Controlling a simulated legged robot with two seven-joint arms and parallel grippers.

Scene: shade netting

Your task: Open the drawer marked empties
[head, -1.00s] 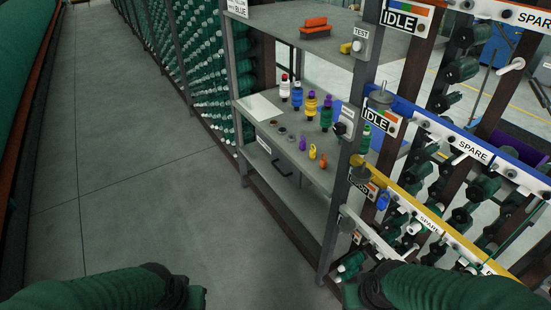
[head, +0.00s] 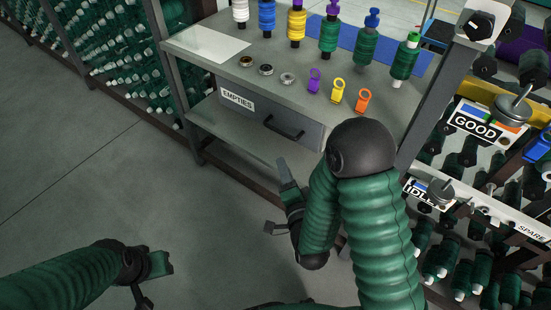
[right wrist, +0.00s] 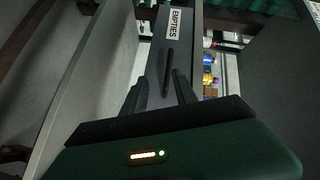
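The drawer (head: 252,112) with the white EMPTIES label (head: 238,100) hangs under the grey worktop and looks shut. Its dark bar handle (head: 284,128) is on the front. In the right wrist view the label (right wrist: 175,22) and handle (right wrist: 168,72) show ahead of the fingers, the handle between their lines. My right gripper (head: 278,200) is open and empty, below and in front of the handle, apart from it; its two fingers show in the right wrist view (right wrist: 158,92). My left gripper (head: 152,281) is open and empty over the floor at lower left.
The worktop (head: 215,62) carries several bobbins, three small rings and purple, yellow and orange tags (head: 362,100). A post (head: 440,90) stands right of the drawer, beside racks with GOOD and IDLE signs. A lower shelf (head: 225,130) lies beneath. The floor at left is clear.

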